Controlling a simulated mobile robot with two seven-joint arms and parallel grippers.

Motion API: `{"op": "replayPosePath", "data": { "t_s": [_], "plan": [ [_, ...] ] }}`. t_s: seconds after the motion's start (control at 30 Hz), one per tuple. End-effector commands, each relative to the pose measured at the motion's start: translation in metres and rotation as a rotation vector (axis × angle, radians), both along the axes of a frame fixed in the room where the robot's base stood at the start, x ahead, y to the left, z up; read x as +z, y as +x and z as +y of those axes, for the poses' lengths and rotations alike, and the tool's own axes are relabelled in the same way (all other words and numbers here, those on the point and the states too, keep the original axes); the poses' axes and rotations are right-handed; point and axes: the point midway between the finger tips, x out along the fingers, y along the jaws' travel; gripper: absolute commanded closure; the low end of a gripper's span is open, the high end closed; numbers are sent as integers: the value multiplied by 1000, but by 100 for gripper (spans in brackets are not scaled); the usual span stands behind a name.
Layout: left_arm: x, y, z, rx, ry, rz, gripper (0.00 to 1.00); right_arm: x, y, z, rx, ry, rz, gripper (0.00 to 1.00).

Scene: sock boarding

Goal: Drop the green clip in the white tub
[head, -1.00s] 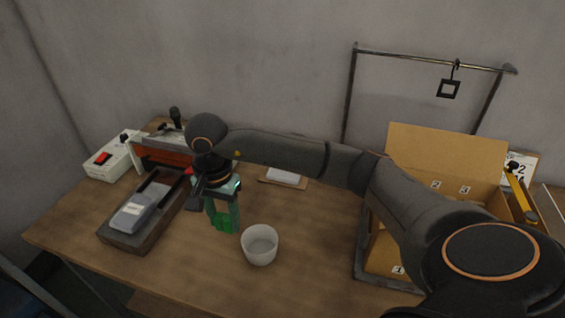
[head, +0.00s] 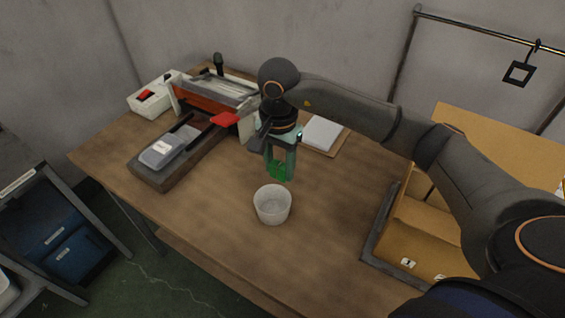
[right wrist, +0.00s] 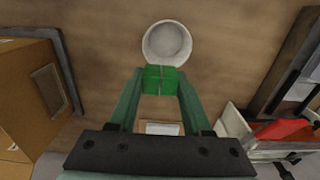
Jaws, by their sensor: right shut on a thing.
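The green clip (head: 279,171) is held between the fingertips of my right gripper (head: 281,165), above the table. The clip also shows in the right wrist view (right wrist: 160,79), squeezed between the two green fingers. The white tub (head: 272,205) stands upright on the table, just in front of the clip in the head view. It also shows in the right wrist view (right wrist: 167,42), just beyond the clip, and its inside looks empty. The clip appears beside the tub's rim rather than over its opening. My left gripper is not in view.
A white pad (head: 322,133) lies behind the gripper. A cardboard box (head: 425,235) stands to the right. The table around the tub is clear.

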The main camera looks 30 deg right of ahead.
Motion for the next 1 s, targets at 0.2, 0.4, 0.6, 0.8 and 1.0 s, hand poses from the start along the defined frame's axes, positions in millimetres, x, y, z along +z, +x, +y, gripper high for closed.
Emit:
{"op": "replayPosePath", "data": {
  "t_s": [0.2, 0.4, 0.6, 0.8, 1.0],
  "plan": [
    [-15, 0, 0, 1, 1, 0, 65, -27, 0, 0, -1, 0, 1, 100],
    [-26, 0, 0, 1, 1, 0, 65, -48, 0, 0, 0, 2, 1, 100],
    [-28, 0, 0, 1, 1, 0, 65, -54, 0, 0, 1, 1, 0, 100],
    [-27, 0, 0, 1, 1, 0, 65, -53, 0, 0, 0, 1, -1, 48],
    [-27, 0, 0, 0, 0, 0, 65, -53, 0, 0, 0, 0, 0, 25]
  ]
}}
